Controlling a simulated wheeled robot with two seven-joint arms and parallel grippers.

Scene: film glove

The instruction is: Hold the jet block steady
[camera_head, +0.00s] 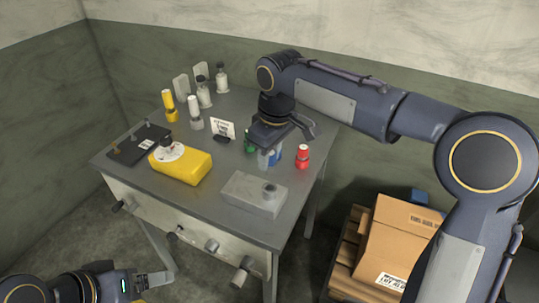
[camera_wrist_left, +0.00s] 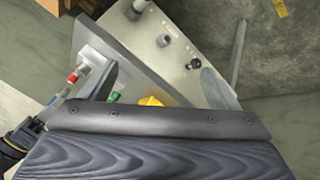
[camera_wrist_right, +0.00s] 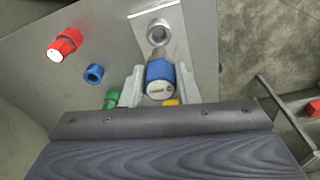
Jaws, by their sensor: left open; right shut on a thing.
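The jet block appears to be the grey block (camera_head: 245,193) at the near right of the table, with a short round fitting on top. The block also shows at the top of the right wrist view (camera_wrist_right: 172,16), with its round opening visible. My right gripper (camera_head: 266,158) is over the table behind the block, shut on a blue-bodied piece (camera_wrist_right: 160,72) with a pale labelled end. My fingers mostly hide that piece in the head view. My left gripper (camera_head: 150,281) is open and empty, low in front of the table; its spread fingers show in the left wrist view (camera_wrist_left: 158,90).
Red (camera_head: 302,156), blue (camera_head: 276,155) and green (camera_head: 249,142) pieces stand near my right gripper. A yellow block (camera_head: 183,168), a dark tray (camera_head: 137,143), several bottles and a white card (camera_head: 222,128) are on the table. Knobs stick out of its front. Cardboard boxes (camera_head: 390,245) stand at right.

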